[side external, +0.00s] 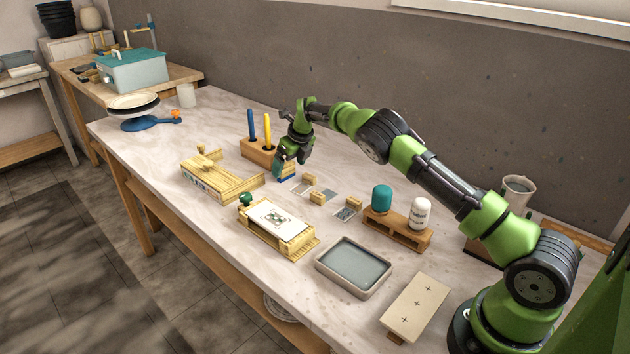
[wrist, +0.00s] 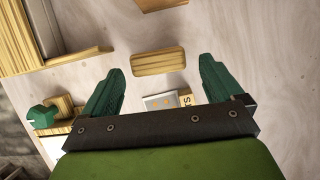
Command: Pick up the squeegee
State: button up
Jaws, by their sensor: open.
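The squeegee is most likely the rounded wooden bar (wrist: 158,62) ahead of my fingers in the wrist view. In the side external view it seems to be the small piece with a blue lower edge (side external: 288,178) on the table, partly hidden by my gripper (side external: 291,158). In the wrist view my gripper (wrist: 159,70) is open, with one green finger on each side of the bar and gaps at both ends. Nothing is held. Its height above the bar is hard to tell.
A wooden rack (side external: 258,151) with blue and yellow handles stands close behind. A wooden frame (side external: 215,180) lies to the left, and a printing board (side external: 277,228) with a green knob is in front. Small wooden-handled plates (side external: 318,198) lie to the right.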

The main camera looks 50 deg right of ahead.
jog(key=shift+x, duration=1.15)
jog(key=c, duration=1)
jog(key=shift+c, duration=0.3)
jog(key=shift+r, duration=0.1)
notch_tip(320, 180, up, 3)
jog(key=shift+r, duration=0.2)
jog(key=shift+s+a+r, duration=0.1)
jog(key=shift+s+r, duration=0.05)
jog(key=shift+s, duration=0.45)
jog(key=s+a, duration=0.1)
jog(key=s, duration=0.3)
jog(key=s+a, duration=0.1)
jog(key=s, duration=0.4)
jog(key=s+a+r, duration=0.1)
jog(key=s, duration=0.4)
jog(key=shift+s+r, duration=0.1)
jog(key=shift+s, duration=0.15)
